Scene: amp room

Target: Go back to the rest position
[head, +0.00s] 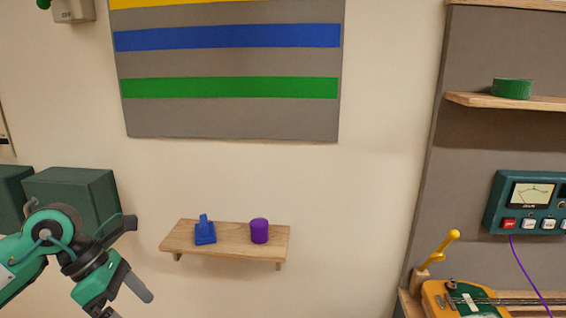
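My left gripper (125,298) is at the lower left, on a green and dark grey arm that comes in from the left edge. It points down and to the right. Its grey fingers look apart with nothing between them, though the lower one is partly cut off by the bottom edge. It is in front of the wall, left of and lower in the picture than a small wooden shelf (225,238), with a gap between them. My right gripper is not in view.
A blue object (205,232) and a purple cylinder (259,231) stand on the small shelf. Dark green boxes (75,195) are behind my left arm. At right are a teal meter panel (530,203), a yellow device (450,298) and a shelf with a green cylinder (512,89).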

